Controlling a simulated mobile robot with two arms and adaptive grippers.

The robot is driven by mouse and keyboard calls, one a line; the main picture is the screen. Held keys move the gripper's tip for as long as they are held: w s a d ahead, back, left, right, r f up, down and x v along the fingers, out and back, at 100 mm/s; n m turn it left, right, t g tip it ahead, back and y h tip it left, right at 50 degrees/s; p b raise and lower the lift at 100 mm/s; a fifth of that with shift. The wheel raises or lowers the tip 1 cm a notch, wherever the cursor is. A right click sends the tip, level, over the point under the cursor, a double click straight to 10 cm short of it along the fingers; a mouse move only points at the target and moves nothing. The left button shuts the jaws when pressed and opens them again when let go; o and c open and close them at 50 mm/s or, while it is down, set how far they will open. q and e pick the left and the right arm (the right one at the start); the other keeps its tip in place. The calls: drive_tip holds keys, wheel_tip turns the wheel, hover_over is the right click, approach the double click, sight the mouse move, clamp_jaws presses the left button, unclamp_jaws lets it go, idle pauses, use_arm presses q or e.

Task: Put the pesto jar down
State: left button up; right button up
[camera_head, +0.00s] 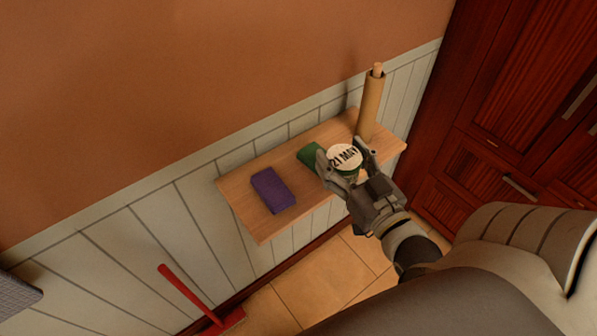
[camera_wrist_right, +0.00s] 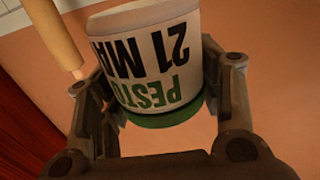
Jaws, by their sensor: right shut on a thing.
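The pesto jar (camera_head: 345,157) has a pale top marked "21 MAY" and a green band. My right gripper (camera_head: 346,164) is shut on it over the right half of the small wooden shelf (camera_head: 237,206). I cannot tell whether the jar touches the shelf. In the right wrist view the jar (camera_wrist_right: 152,60), labelled "PESTO 21 MAY", sits between the two fingers of my right gripper (camera_wrist_right: 160,95), its green end toward the palm. My left gripper is not in view.
On the shelf are a purple block (camera_head: 272,190), a green item (camera_head: 309,154) partly hidden by the gripper, and a tall brown roll (camera_head: 371,105), also in the wrist view (camera_wrist_right: 55,35). Red wooden cabinets (camera_head: 500,90) stand right; a red-handled tool (camera_head: 190,291) is below left.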

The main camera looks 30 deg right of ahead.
drive_tip(key=w+a+f, duration=0.1)
drive_tip(key=w+f, duration=0.1)
drive_tip(key=w, duration=0.1)
drive_tip(key=w+f+b, duration=0.1)
drive_tip(key=w+f, duration=0.2)
drive_tip(key=w, duration=0.1)
drive_tip(key=w+a+f+b, duration=0.1)
drive_tip(key=w+f, duration=0.2)
drive_tip(key=w, duration=0.1)
drive_tip(key=shift+a+f, duration=0.2)
drive_tip(key=shift+a, duration=0.1)
wheel_tip(320, 180, down, 3)
drive_tip(key=shift+r+p, duration=0.1)
drive_tip(key=shift+p, duration=0.2)
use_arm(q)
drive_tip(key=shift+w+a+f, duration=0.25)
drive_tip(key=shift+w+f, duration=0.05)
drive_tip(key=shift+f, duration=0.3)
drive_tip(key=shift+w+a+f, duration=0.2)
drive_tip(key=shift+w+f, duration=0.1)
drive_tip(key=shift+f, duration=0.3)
use_arm(e)
drive_tip(key=shift+f, duration=0.3)
drive_tip(key=shift+f, duration=0.1)
drive_tip(key=o, duration=1.1)
